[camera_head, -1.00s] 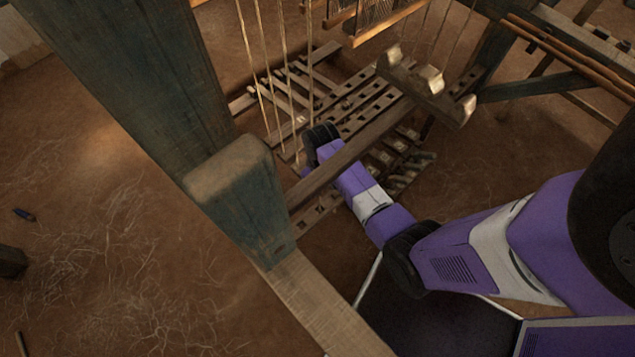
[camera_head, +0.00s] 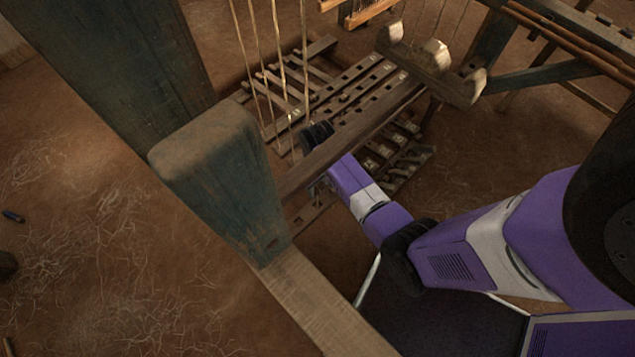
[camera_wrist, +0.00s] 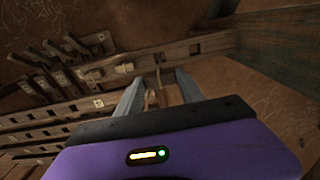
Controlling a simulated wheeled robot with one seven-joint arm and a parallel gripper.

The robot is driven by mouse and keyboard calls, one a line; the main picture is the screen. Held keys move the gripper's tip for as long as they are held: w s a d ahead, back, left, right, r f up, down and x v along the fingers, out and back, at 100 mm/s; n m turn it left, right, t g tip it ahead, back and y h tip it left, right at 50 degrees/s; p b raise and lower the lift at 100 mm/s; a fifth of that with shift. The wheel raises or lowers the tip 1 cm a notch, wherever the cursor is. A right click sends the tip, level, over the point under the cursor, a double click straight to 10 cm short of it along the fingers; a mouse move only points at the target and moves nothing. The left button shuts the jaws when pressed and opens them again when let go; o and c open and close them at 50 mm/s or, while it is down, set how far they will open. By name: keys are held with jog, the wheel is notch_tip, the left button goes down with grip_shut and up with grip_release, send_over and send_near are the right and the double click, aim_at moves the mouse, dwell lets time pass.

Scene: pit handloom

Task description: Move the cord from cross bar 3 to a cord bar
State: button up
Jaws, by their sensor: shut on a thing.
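My gripper (camera_wrist: 160,88) has its two grey fingers around a thin pale cord (camera_wrist: 158,74) in the wrist view. The cord runs from a slotted wooden bar (camera_wrist: 205,44) down between the fingers. A small tan piece shows between them too; I cannot tell if it is part of the cord. In the head view the fingers are hidden, and only my dark wrist shows past a long wooden beam. Slotted cross bars with small pale number tags (camera_head: 345,97) lie beyond the beam. The numbers are too small to read, so I cannot tell which bar is 3.
A thick blue-green post (camera_head: 220,180) stands to the left. Several cords (camera_head: 281,65) hang above the bars. Short wooden pegs or levers (camera_wrist: 60,68) stand left in the wrist view. Open earthen floor lies at left.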

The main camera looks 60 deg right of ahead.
aim_at(318, 187)
jog(key=shift+f+b, duration=3.65)
jog(key=shift+f, duration=0.15)
jog(key=shift+f+b, duration=1.3)
jog(key=shift+f, duration=0.8)
jog(key=o, duration=1.4)
jog(key=shift+r, duration=0.1)
notch_tip(318, 187, up, 8)
jog(key=p, duration=0.2)
jog(key=shift+f+p, duration=0.2)
jog(key=shift+p, duration=0.2)
jog(key=shift+r, duration=0.1)
